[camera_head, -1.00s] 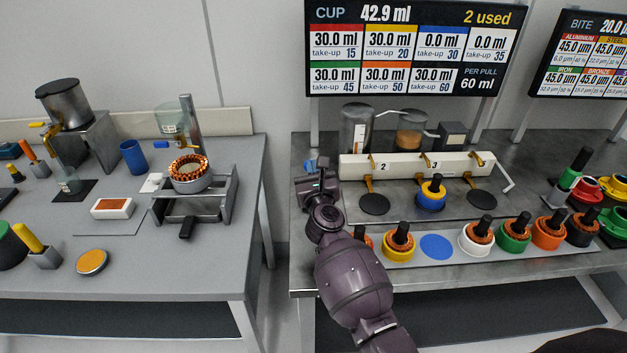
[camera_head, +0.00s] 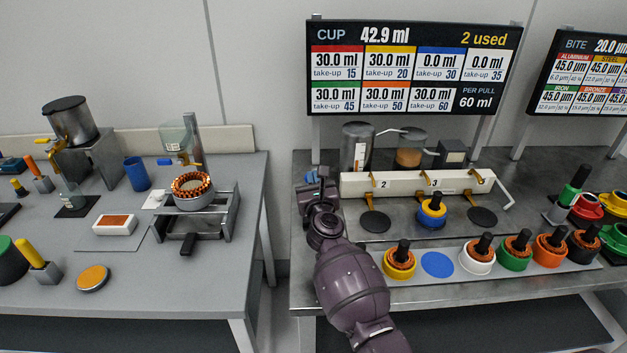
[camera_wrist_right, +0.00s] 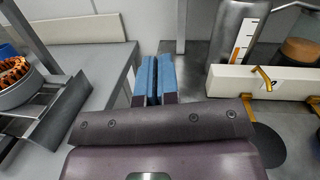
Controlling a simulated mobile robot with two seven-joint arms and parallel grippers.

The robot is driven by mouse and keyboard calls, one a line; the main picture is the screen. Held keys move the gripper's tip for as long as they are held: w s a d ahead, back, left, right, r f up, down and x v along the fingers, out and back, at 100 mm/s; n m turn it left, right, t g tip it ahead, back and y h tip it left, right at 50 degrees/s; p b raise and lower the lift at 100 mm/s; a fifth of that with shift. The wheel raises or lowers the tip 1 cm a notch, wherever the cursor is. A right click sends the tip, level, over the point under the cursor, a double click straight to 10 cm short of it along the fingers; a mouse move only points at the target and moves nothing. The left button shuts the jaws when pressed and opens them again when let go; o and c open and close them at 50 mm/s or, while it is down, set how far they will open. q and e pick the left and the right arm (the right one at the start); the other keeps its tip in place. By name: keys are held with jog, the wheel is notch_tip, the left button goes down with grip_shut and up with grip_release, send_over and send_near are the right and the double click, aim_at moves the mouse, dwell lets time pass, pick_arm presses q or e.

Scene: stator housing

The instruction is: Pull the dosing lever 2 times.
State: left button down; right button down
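A long white dosing block (camera_head: 405,184) stands on the right bench, with small orange levers (camera_head: 434,181) on its front and a bent white handle (camera_head: 503,194) at its right end. Which of these is the dosing lever, I cannot tell. My right gripper (camera_head: 315,175) is left of the block's left end, apart from it. In the right wrist view its blue fingers (camera_wrist_right: 155,80) lie close together with nothing between them, and the block (camera_wrist_right: 265,80) is to their right. A blue-ringed stator (camera_head: 432,213) stands under the levers. My left gripper is not in view.
A metal canister (camera_head: 357,147) and an amber jar (camera_head: 411,150) stand behind the block. Several coloured stators, including a yellow one (camera_head: 399,264), line the front tray (camera_head: 560,268). A display (camera_head: 414,68) reads cup 42.9 ml, 2 used. A gap separates the left table (camera_head: 200,290).

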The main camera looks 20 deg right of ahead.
jog(key=shift+d+r, duration=0.1)
jog(key=shift+r, duration=0.3)
jog(key=p+v, duration=0.1)
jog(key=v, duration=1)
jog(key=shift+f, duration=0.35)
